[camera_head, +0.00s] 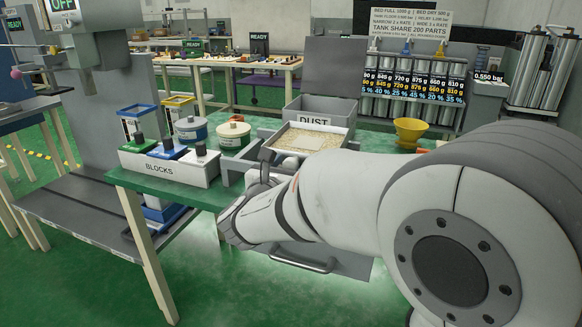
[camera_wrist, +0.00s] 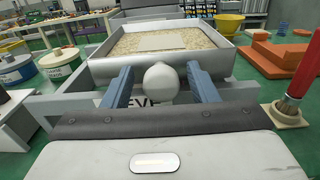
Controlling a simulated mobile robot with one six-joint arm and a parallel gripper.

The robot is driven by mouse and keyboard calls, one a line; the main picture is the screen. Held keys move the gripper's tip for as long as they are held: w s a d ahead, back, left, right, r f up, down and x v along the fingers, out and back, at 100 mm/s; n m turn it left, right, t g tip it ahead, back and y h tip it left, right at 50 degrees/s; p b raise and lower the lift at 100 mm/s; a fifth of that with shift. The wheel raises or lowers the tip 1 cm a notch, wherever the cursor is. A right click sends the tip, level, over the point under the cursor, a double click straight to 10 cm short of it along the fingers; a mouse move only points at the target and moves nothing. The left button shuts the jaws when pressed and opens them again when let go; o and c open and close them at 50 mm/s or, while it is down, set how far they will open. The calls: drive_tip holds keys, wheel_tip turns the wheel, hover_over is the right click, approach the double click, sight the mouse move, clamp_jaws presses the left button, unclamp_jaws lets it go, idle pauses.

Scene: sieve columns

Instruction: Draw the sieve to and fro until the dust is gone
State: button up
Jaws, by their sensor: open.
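The sieve (camera_head: 346,141) is a square metal tray on the green table, holding pale beige grains (camera_wrist: 203,37) with a smooth pale rectangular patch (camera_wrist: 162,43) in the middle. It also shows in the wrist view, with its front wall (camera_wrist: 108,70) facing me. A round pale knob (camera_wrist: 161,78) stands in front of that wall. My gripper (camera_wrist: 163,88) is open, with one blue-grey finger on each side of the knob. I cannot tell whether either finger touches it. A label ending in "EVE" is partly hidden below. In the head view my gripper (camera_head: 264,168) is mostly hidden by my arm.
A grey bin (camera_head: 292,115) marked DUST stands behind the sieve, with a raised panel (camera_head: 334,66) behind it. A BLOCKS box (camera_head: 180,170) and round tins (camera_head: 234,136) are at left. A yellow funnel (camera_head: 410,130), orange blocks (camera_wrist: 278,60) and a red-handled brush (camera_wrist: 302,72) are at right.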

drive_tip(key=shift+w+d, duration=0.1)
drive_tip(key=shift+w, duration=0.1)
drive_tip(key=shift+c, duration=0.2)
clamp_jaws()
